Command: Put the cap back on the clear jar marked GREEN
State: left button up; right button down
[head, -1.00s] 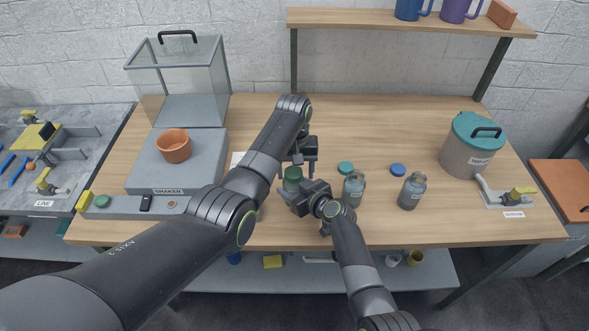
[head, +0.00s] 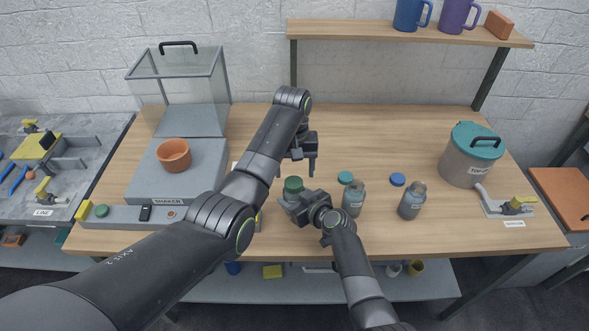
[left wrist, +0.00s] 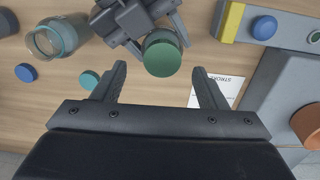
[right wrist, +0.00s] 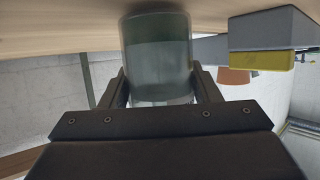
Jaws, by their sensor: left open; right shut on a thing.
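A clear jar (right wrist: 158,60) is held in my right gripper (head: 290,203), whose fingers grip its sides. A green cap (head: 293,184) sits on the jar's top; the cap also shows in the left wrist view (left wrist: 162,58). How tightly it sits cannot be told, and no marking on the jar is readable. My left gripper (head: 297,172) is open and empty above and behind the cap, apart from it. In the left wrist view its fingers (left wrist: 160,72) are spread with nothing between them.
Two uncapped jars (head: 353,199) (head: 411,201) stand to the right. A teal cap (head: 345,178) and a blue cap (head: 397,179) lie behind them. The shaker (head: 178,172) with an orange bowl (head: 174,155) is at left; a lidded grey bin (head: 468,165) is at right.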

aim_at(294, 182)
pick_arm(q)
jog(key=r, duration=0.4)
jog(key=shift+w+a, duration=0.2)
jog(key=shift+f, duration=0.1)
jog(key=shift+s+f, duration=0.1)
jog(key=shift+f, duration=3.9)
jog(key=c, duration=1)
jog(key=shift+m, duration=0.8)
jog(key=o, duration=1.1)
jog(key=shift+c, duration=0.2)
